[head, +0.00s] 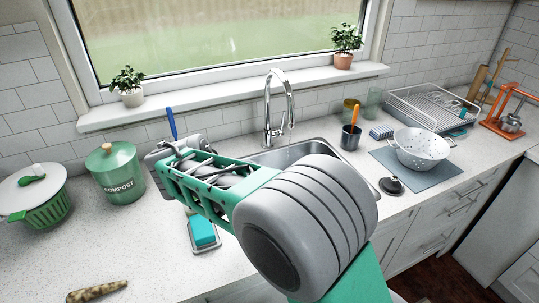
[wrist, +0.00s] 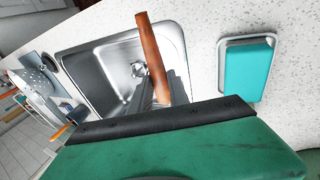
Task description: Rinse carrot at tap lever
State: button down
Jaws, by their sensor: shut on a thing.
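My gripper (wrist: 160,88) is shut on a long orange-brown thing that looks like the carrot (wrist: 150,52). In the wrist view the carrot sticks out past the fingers, over the picture of the steel sink (wrist: 82,68); its height above it is unclear. In the head view my arm hides the front of the sink (head: 331,140), and I cannot make out the carrot there. The chrome tap (head: 268,103) rises behind the sink. Its lever is too small to tell clearly, and so is whether water runs.
A sponge dish (head: 205,246) with a teal sponge lies left of the sink. A mottled root (head: 97,290) lies at front left. A compost bin (head: 116,172) and a salad spinner (head: 40,200) stand left. A colander (head: 420,150) and dish rack (head: 430,108) stand right.

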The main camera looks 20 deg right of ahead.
jog(key=shift+s+d, duration=0.3)
jog(key=shift+d, duration=0.1)
jog(key=shift+a, duration=0.1)
jog(key=shift+w+a+p, duration=0.35)
jog(key=shift+a+p, duration=0.05)
jog(key=shift+d, duration=0.1)
jog(key=shift+s+d, duration=0.35)
jog(key=shift+d, duration=0.05)
jog(key=shift+w+a, duration=0.1)
jog(key=shift+a, duration=0.05)
